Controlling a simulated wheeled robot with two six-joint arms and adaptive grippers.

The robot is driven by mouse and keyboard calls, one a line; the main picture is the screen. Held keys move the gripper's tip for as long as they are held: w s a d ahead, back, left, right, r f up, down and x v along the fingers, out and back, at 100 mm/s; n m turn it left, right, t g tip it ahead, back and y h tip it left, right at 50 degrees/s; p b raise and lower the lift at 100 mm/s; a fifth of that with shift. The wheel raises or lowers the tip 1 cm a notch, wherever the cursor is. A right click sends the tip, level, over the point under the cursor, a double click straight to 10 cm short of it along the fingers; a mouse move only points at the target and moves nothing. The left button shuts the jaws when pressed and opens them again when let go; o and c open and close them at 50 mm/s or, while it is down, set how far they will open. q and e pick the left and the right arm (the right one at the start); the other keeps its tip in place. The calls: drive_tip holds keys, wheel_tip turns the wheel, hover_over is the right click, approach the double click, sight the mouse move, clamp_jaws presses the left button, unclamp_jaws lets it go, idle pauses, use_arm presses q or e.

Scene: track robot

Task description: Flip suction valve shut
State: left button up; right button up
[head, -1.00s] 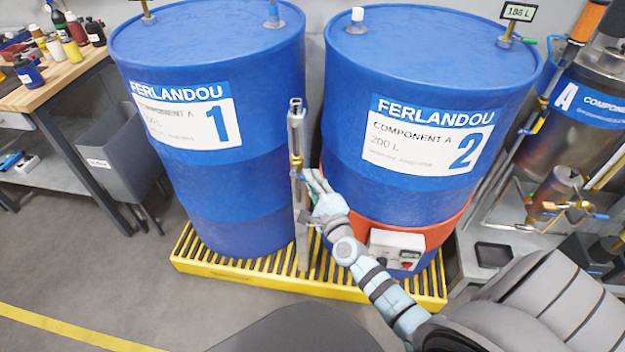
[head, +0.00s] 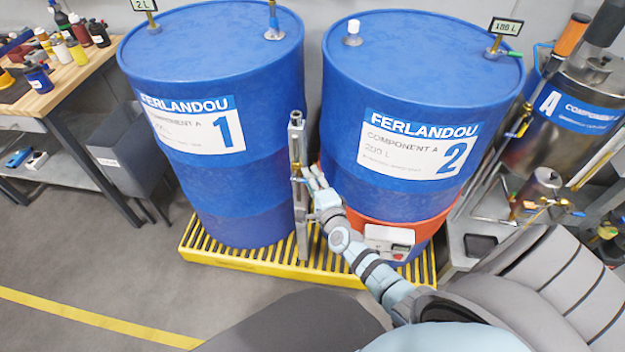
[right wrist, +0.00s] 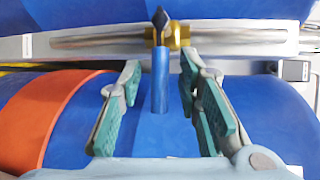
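The suction valve is a small brass body (right wrist: 178,36) with a blue lever (right wrist: 160,80), set on a grey metal pipe (head: 299,215) between the two blue drums. In the head view the valve (head: 296,167) is small, and its lever is hard to make out. In the right wrist view the lever stands across the pipe's line. My right gripper (head: 315,178) is beside the valve. Its two green-padded fingers (right wrist: 161,75) are open, one on each side of the lever, with a gap on both sides. My left gripper is not in view.
Drum 1 (head: 205,185) and drum 2 (head: 430,185) stand close on either side of the pipe, on a yellow slatted pallet (head: 230,262). An orange band with a control box (head: 389,240) wraps drum 2. A steel tank (head: 570,120) is at right, a workbench (head: 75,75) at left.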

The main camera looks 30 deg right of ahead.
drive_tip(key=v, duration=1.2)
